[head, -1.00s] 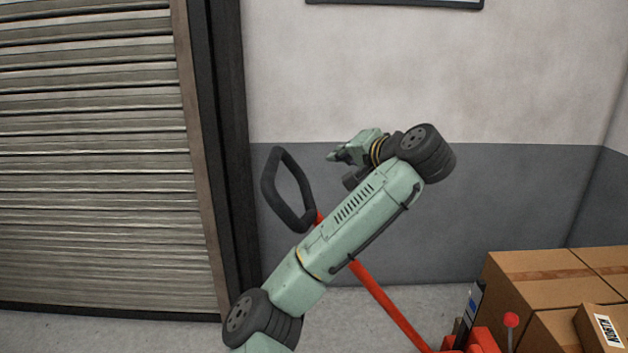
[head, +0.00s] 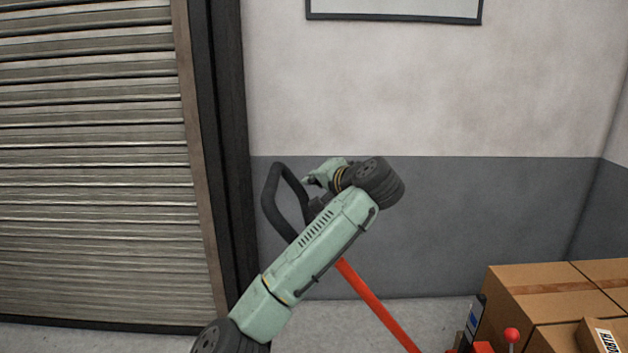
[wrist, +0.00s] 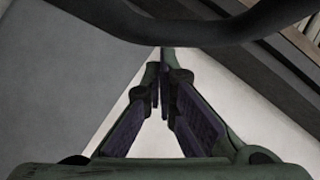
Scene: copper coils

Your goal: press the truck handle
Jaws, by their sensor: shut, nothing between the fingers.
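The truck handle (head: 269,205) is a black loop on top of a slanted red bar (head: 375,303), left of centre in the head view. My gripper (head: 309,181) is at the right side of the loop, near its upper part. My arm hides the lower right of the loop and the top of the red bar. In the wrist view the black handle bar (wrist: 200,31) crosses the top of the picture, just beyond my fingertips (wrist: 162,72). The fingers are shut with nothing between them. I cannot tell whether they touch the handle.
A ribbed shutter door (head: 95,180) with a dark frame stands at the left. A grey and white wall (head: 470,210) is behind the handle. Cardboard boxes (head: 540,290) and a red-knobbed lever (head: 511,336) are at the lower right.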

